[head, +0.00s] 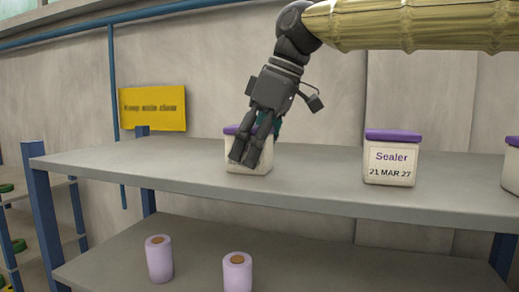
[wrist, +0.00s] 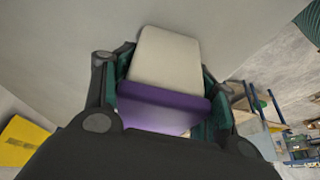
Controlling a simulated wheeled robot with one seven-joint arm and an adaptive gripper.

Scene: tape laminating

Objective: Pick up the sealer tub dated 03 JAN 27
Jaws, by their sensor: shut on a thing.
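A cream sealer tub with a purple lid (head: 233,159) is on the left part of the upper shelf in the head view. My gripper (head: 246,152) is in front of it, fingers pointing down, and covers most of its label, so I cannot read its date. In the wrist view the tub (wrist: 165,62) is between the two fingers (wrist: 163,95), which are shut on it. A second tub (head: 390,160) stands to the right, labelled "Sealer 21 MAR 27". A third tub (head: 511,165) is cut off at the right edge, its label out of view.
The grey upper shelf (head: 310,176) is bare between the tubs. Two lilac rolls (head: 159,259) stand on the lower shelf. A blue post (head: 43,200) stands at the left.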

